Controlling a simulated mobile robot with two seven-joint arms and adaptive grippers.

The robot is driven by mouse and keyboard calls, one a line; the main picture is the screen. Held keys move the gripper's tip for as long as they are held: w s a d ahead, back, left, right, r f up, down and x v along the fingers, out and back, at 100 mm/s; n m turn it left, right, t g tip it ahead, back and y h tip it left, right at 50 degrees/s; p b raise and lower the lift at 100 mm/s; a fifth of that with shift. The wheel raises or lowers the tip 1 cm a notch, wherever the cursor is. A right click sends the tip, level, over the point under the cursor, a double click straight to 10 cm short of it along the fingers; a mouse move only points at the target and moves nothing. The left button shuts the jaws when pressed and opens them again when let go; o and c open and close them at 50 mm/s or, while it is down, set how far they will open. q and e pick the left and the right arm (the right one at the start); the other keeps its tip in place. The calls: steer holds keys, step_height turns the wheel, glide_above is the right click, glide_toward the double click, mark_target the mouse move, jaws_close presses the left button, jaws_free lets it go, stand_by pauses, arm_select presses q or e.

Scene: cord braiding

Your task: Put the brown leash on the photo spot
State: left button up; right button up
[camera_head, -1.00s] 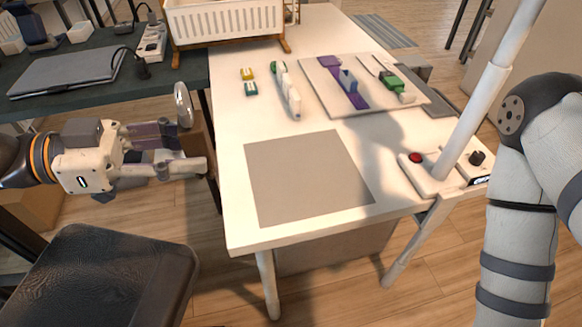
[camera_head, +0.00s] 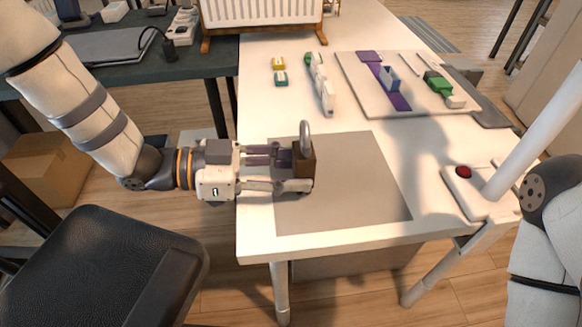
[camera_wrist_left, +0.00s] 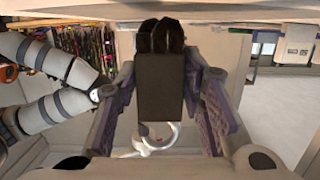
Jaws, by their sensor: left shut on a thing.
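The brown leash (camera_head: 305,162) looks like a dark brown block or bundle with a silver metal ring on top. My left gripper (camera_head: 292,168) is shut on it and holds it upright over the left part of the photo spot (camera_head: 355,195), a flat grey square on the white table. I cannot tell whether the leash touches the square. In the left wrist view the dark leash (camera_wrist_left: 163,88) sits between the two fingers, with a pale ring by it. My right arm shows at the right edge, but its gripper is not in view.
Yellow and teal small blocks (camera_head: 280,72), a white comb-like piece (camera_head: 322,85) and a pale board (camera_head: 375,102) with purple and green parts lie farther back. A control box with a red button (camera_head: 464,171) and a white post (camera_head: 530,130) stand at right. A black chair (camera_head: 105,260) is at front left.

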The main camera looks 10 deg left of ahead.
arm_select(q)
steer(key=shift+f, duration=0.15)
steer(key=o, duration=1.1)
steer(key=shift+a+r, duration=0.2)
steer(key=shift+r, duration=0.05)
steer(key=v, duration=1.1)
steer(key=shift+s+a+p, duration=0.15)
steer(key=shift+a+p, duration=0.15)
steer(key=shift+p, duration=0.1)
